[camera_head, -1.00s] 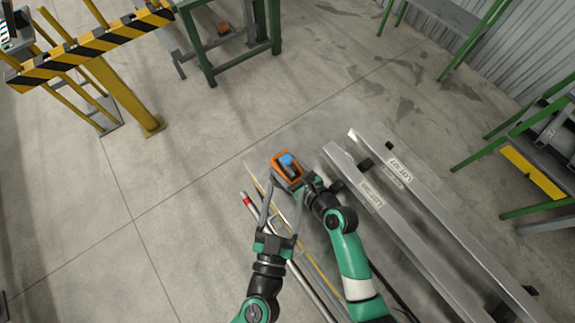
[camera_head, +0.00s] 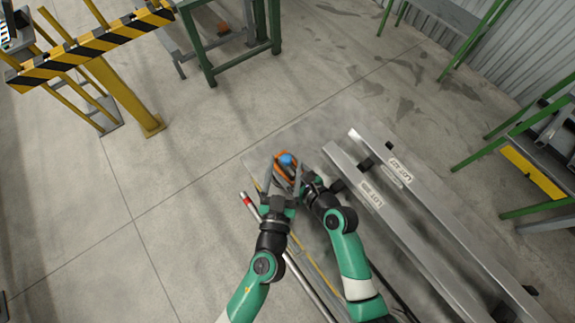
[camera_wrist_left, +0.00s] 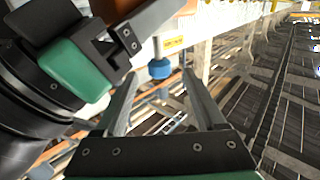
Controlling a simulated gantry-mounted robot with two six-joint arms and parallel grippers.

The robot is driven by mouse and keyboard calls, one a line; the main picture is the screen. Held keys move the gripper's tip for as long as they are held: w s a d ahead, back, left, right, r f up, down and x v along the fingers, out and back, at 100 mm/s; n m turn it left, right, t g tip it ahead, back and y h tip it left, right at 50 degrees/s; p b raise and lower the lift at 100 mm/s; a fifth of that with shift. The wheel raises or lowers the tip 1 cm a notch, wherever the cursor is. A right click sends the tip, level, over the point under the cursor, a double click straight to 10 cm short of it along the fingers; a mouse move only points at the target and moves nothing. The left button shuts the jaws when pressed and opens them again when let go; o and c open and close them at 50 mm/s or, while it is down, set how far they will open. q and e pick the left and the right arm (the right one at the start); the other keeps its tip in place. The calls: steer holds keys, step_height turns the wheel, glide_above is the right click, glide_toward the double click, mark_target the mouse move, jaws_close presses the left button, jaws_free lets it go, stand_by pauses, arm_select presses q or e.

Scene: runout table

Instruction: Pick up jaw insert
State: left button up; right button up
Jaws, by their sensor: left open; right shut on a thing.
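A small blue piece (camera_head: 287,160), which may be the jaw insert, sits on top of an orange block-like fixture (camera_head: 283,173) in the head view. My left gripper (camera_head: 287,168) is open, its fingers pointing at the blue piece. In the left wrist view the blue piece (camera_wrist_left: 159,69) shows ahead, between and beyond the open fingers (camera_wrist_left: 161,88). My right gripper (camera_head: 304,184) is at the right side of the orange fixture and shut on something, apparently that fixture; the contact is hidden. Part of the right gripper shows at the upper left of the wrist view.
Two long metal beams with lot labels (camera_head: 372,193) lie to the right. A green stand (camera_head: 210,70), a striped barrier (camera_head: 95,45) and a green rack (camera_head: 510,140) stand around. The floor at left is clear.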

arm_select(q)
steer(key=w, duration=0.3)
steer(key=shift+d, duration=0.2)
jaws_close()
stand_by(1.2)
